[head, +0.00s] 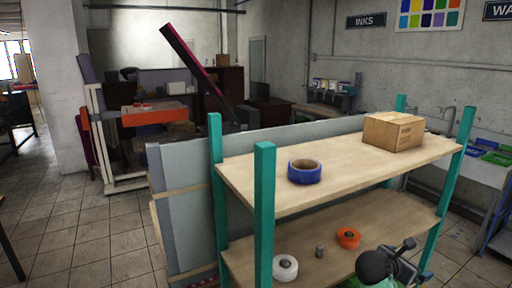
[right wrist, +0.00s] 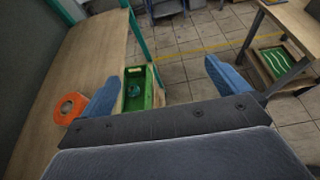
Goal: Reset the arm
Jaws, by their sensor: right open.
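My right gripper (head: 416,260) is at the bottom right of the head view, beside the lower board of a shelf rack (head: 300,238) with teal posts. In the right wrist view its two blue fingers stand wide apart with nothing between them (right wrist: 162,73). An orange tape roll (head: 348,237) lies on the lower board; in the right wrist view it (right wrist: 70,107) is left of the left finger. My left gripper is not in view.
A blue tape roll (head: 305,171) and a cardboard box (head: 393,131) sit on the top board. A green-lined box (right wrist: 141,88) shows beyond my fingers. Tiled floor (head: 75,245) is clear at left.

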